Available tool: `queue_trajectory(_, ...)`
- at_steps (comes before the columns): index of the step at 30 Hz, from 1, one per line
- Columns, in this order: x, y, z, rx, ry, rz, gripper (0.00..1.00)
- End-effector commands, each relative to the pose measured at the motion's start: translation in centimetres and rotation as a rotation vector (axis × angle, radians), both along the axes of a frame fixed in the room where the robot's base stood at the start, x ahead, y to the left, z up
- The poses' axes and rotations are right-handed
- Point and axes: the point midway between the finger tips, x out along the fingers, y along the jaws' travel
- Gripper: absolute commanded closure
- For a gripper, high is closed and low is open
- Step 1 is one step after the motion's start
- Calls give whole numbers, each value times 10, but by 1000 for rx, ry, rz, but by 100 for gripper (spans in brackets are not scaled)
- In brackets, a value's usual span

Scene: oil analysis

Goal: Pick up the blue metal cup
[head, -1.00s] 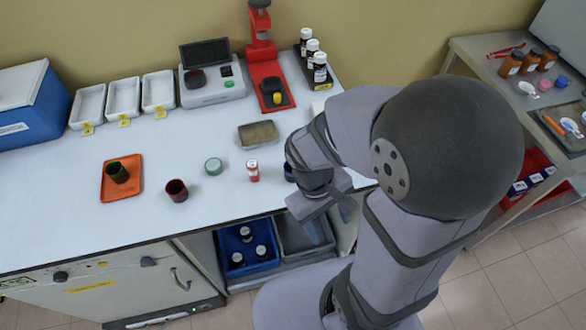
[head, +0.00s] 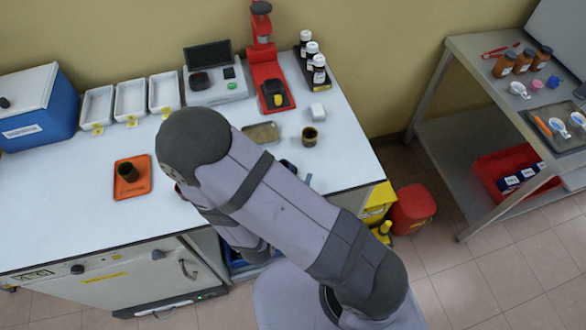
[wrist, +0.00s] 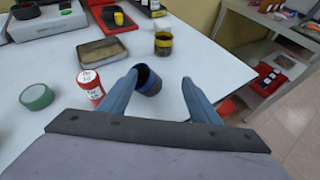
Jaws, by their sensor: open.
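The blue metal cup (wrist: 150,84) stands on the white table in the wrist view, with a dark inside and an open top. It shows between the two fingers of my gripper (wrist: 159,77), close to the left finger, which covers part of its side. My gripper is open and empty; I cannot tell whether the finger touches the cup.
A red-and-white bottle (wrist: 90,86) and a green round piece (wrist: 36,96) stand left of the cup. A yellowish cup (wrist: 163,44) and a shallow metal tray (wrist: 103,52) are behind it. The table's right edge is near, with free tabletop before it.

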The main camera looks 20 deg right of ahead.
Motion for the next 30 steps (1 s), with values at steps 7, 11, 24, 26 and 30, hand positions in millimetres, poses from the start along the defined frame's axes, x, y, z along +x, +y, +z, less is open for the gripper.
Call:
queue_trajectory(7, 8, 0, -9, -80, 5, 94, 43)
queue_trajectory(11, 9, 0, -10, -86, 5, 102, 43)
queue_trajectory(24, 26, -10, -16, -85, 4, 99, 43)
queue_trajectory(26, 26, -10, -17, -85, 3, 99, 43)
queue_trajectory(30, 29, -11, -17, -85, 4, 99, 43)
